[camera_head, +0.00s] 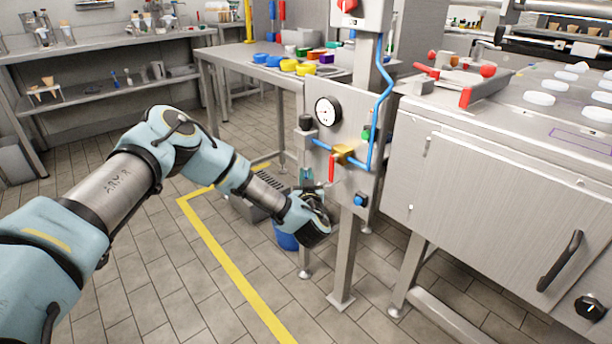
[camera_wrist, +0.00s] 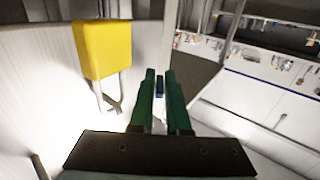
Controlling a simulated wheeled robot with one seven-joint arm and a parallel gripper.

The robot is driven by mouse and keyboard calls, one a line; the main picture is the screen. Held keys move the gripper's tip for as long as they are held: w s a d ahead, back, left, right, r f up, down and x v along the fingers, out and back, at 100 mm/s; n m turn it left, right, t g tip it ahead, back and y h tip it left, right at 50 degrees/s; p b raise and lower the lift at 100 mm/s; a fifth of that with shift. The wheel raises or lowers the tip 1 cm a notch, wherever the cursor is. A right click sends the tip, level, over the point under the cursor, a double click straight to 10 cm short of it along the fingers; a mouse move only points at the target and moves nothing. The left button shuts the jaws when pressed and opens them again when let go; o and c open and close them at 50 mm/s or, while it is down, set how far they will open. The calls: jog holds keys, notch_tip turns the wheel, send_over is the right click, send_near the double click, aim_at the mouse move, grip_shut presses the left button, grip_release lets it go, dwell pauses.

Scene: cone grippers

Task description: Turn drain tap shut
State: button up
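A steel panel (camera_head: 350,120) stands at right of centre in the head view. It bears a brass-yellow valve body (camera_head: 344,154) with a red lever (camera_head: 332,168) hanging down, which looks like the tap. My gripper (camera_head: 307,177) points upward, left of the red lever and apart from it. In the wrist view my green fingers (camera_wrist: 160,80) stand with a narrow gap between them. A small dark blue thing (camera_wrist: 160,86) shows in that gap; I cannot tell whether it is held or behind. The red lever does not show in the wrist view.
A round gauge (camera_head: 327,111), blue pipe (camera_head: 382,100) and blue knob (camera_head: 360,200) are on the panel. A large metal cabinet (camera_head: 480,190) stands close on the right. In the wrist view a yellow block (camera_wrist: 102,48) with metal prongs is at left. Tiled floor (camera_head: 150,260) is clear at left.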

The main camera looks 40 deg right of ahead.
jog(key=shift+o, duration=0.5)
jog(key=shift+s, duration=0.1)
jog(key=shift+s+a, duration=0.2)
jog(key=v, duration=1)
jog(key=shift+a, duration=0.1)
